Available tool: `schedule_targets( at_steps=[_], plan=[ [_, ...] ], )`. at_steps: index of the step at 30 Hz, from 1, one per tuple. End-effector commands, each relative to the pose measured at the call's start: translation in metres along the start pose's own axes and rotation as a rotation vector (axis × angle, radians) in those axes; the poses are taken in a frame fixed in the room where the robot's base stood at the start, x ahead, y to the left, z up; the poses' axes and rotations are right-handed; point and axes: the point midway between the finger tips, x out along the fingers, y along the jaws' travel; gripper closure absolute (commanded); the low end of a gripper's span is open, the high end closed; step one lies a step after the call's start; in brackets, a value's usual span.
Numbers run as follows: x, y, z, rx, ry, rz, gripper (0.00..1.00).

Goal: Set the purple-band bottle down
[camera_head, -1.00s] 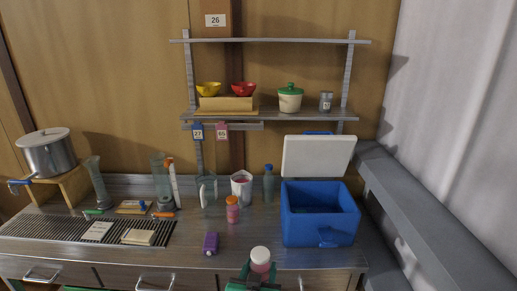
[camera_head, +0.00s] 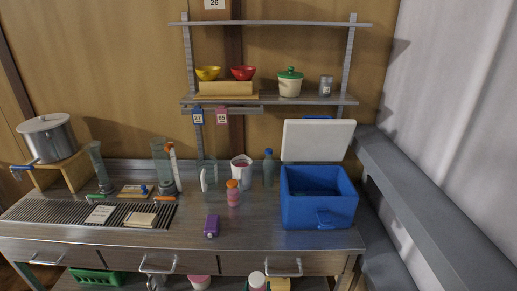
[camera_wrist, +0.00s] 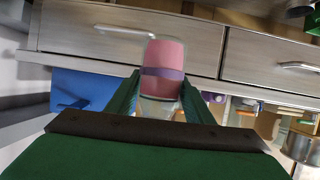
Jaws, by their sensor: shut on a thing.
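The purple-band bottle (camera_wrist: 163,66) is pink with a purple band around its middle. In the wrist view it is held between the green fingers of my gripper (camera_wrist: 160,98), which is shut on it. The drawer fronts show behind it in that view. In the head view a white-capped pink bottle (camera_head: 257,281), seemingly the same one, shows at the bottom edge, in front of the counter and below its top. Its lower part and my gripper are cut off there.
The counter (camera_head: 270,238) has bare room at its front, left of the blue cooler (camera_head: 318,208). Drawer handles (camera_head: 157,268) jut out in front. A green crate (camera_head: 97,283) sits below.

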Motion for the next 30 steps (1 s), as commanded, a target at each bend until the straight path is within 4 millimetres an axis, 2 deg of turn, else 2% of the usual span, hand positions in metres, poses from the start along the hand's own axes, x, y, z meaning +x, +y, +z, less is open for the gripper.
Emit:
schedule_targets(
  at_steps=[1, 6, 9, 12, 15, 18, 30],
  plan=[
    [0.001, -0.001, 0.027, -0.004, -0.008, -0.009, 0.85],
    [-0.002, -0.001, 0.098, -0.005, -0.006, -0.036, 0.85],
    [-0.008, 0.001, 0.132, -0.003, -0.004, -0.046, 0.85],
    [-0.014, 0.002, 0.156, -0.001, -0.001, -0.053, 0.85],
    [-0.019, 0.004, 0.173, 0.002, 0.001, -0.058, 0.85],
    [-0.022, 0.004, 0.182, 0.004, 0.003, -0.060, 0.85],
    [-0.023, 0.003, 0.185, 0.002, 0.004, -0.064, 0.85]
  ],
)
